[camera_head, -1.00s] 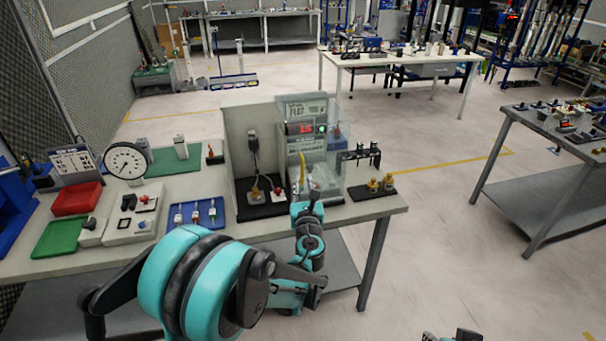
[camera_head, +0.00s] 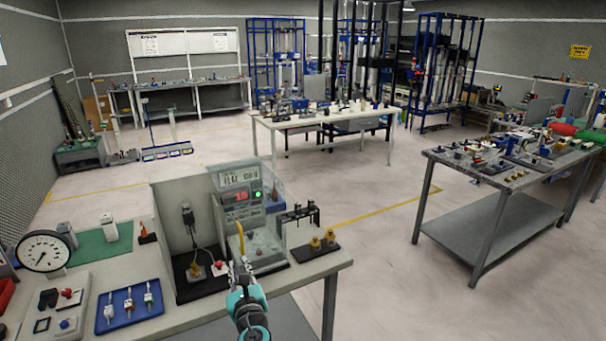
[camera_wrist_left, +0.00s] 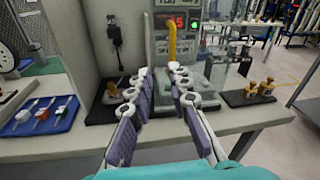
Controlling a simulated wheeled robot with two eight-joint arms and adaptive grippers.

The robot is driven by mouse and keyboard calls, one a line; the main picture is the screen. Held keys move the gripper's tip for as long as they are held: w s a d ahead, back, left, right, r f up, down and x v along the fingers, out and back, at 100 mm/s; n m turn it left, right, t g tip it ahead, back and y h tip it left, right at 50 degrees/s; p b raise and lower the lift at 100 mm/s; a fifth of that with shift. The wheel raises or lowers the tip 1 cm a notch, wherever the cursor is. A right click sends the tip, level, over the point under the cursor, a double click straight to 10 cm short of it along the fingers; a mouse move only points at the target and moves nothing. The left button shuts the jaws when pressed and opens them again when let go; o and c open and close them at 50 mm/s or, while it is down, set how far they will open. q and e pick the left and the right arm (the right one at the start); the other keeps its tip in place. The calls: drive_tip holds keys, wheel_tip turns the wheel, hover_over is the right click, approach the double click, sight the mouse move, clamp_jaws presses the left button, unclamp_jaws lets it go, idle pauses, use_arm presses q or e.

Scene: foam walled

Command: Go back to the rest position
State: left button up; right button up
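My left gripper (camera_head: 240,270) is in front of the test station at the near edge of the workbench. In the left wrist view its two fingers (camera_wrist_left: 160,82) stand apart with nothing between them, and the test station shows beyond. The test station (camera_head: 240,197) is a clear-fronted box with a red display and a green light. A yellow hose (camera_wrist_left: 172,40) hangs at its front, and it cannot be told how far the fingertips are from it. My right gripper is not in view.
The workbench (camera_head: 120,335) carries a dial gauge (camera_head: 43,251), a blue tray (camera_head: 129,306) and brass fittings on a black plate (camera_head: 316,248). A grey side table (camera_head: 500,215) stands at the right. The floor between them is clear.

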use_arm(q)
drive_tip(key=s+a+f+n+g, duration=0.2)
drive_tip(key=s+a+n+g, duration=0.25)
drive_tip(key=s+n, duration=0.95)
drive_tip(key=s+d+f+n+g+h, duration=0.2)
drive_tip(key=s+d+n+h, duration=0.1)
drive_tip(key=s+n, duration=0.3)
drive_tip(key=s+d+f+n+g+h, duration=0.2)
drive_tip(key=s+n, duration=0.4)
drive_tip(key=n, duration=0.3)
drive_tip(key=d+f+h, duration=0.1)
drive_tip(key=d, duration=0.1)
drive_tip(key=shift+s+d, duration=0.15)
drive_tip(key=shift+d, duration=0.25)
idle(0.3)
